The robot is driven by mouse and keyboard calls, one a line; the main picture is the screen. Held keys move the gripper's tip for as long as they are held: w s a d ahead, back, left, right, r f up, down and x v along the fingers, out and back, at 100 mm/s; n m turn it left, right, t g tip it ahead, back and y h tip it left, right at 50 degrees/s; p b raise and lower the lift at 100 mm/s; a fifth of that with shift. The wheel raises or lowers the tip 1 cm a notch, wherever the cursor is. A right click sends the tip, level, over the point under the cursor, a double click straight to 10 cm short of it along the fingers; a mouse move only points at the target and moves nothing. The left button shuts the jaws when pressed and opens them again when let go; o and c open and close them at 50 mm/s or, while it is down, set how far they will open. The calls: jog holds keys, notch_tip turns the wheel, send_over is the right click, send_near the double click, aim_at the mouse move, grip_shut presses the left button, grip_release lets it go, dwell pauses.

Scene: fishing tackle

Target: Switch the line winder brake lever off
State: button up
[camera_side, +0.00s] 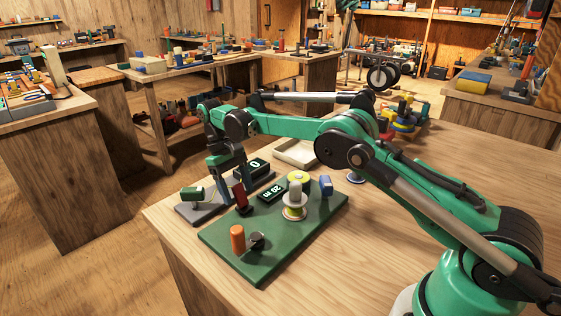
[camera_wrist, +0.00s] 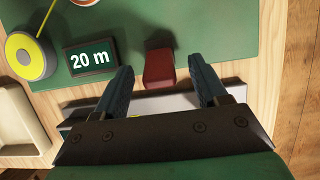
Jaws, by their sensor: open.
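The green winder board (camera_side: 275,250) lies on the wooden bench. A dark red lever (camera_side: 239,196), apparently the brake lever, stands tilted near the board's edge, beside the black "20 m" display (camera_side: 272,191). In the wrist view the red lever (camera_wrist: 159,68) shows between and slightly beyond my two dark fingertips, with a gap on each side. My gripper (camera_side: 231,184) is open, points down over that edge of the board, and also shows in the wrist view (camera_wrist: 164,66). It holds nothing. Whether a finger touches the lever from above cannot be told.
A beige tray (camera_side: 292,154) lies behind. The bench front right is clear.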

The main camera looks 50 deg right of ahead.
aim_at(244, 202)
jog(key=t, duration=0.1)
jog(key=s+t, duration=0.1)
jog(key=t, duration=0.1)
jog(key=shift+s+r+t, duration=0.25)
jog(key=shift+t, duration=0.05)
jog(key=s+t, duration=0.1)
jog(key=t, duration=0.1)
jog(key=s+t, duration=0.1)
jog(key=t, duration=0.1)
jog(key=shift+f+t, duration=0.1)
jog(key=shift+t, duration=0.3)
jog(key=shift+s+r, duration=0.15)
jog(key=shift+r, duration=0.2)
jog(key=s+r+t, duration=0.3)
jog(key=s+r, duration=0.5)
jog(key=s, duration=0.5)
jog(key=shift+a+r, duration=0.25)
jog(key=shift+s, duration=0.1)
